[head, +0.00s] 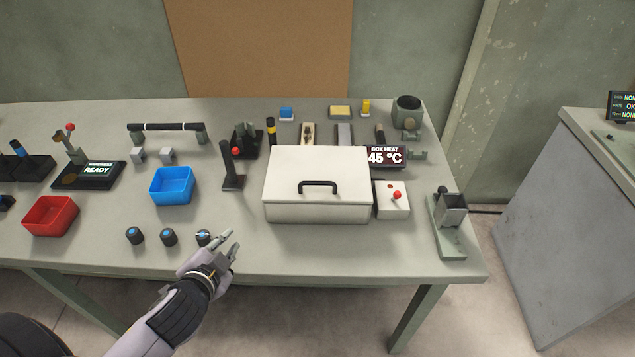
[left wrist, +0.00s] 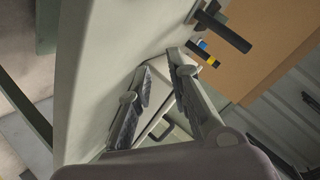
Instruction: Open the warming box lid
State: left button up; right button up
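The warming box (head: 317,209) is a white box on the table, with its lid (head: 290,165) down and a black bar handle (head: 318,184) on top. My right gripper is not in view.
A display reading 45 °C (head: 386,156) and a small white box with a red-knobbed lever (head: 393,199) stand right of the box. A black red-knobbed lever (head: 232,166) and blue bin (head: 172,186) are left. Several dark knobs (head: 168,237) line the front.

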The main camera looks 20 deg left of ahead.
pick_arm(q)
jog(key=w+r+m+t+h, duration=0.4)
jog(key=r+m, duration=0.2)
jog(key=m, duration=0.1)
jog(key=m+g+h, duration=0.2)
jog(key=m+h, duration=0.5)
jog(key=m, duration=0.2)
send_near(313, 185)
jog(key=shift+n, duration=0.3)
jog(key=p+x, duration=0.5)
jog(key=x, duration=0.5)
jog(key=shift+w, duration=0.1)
jog(key=shift+w+d, duration=0.3)
jog(key=shift+w, duration=0.05)
jog(key=shift+f, duration=0.1)
grip_shut()
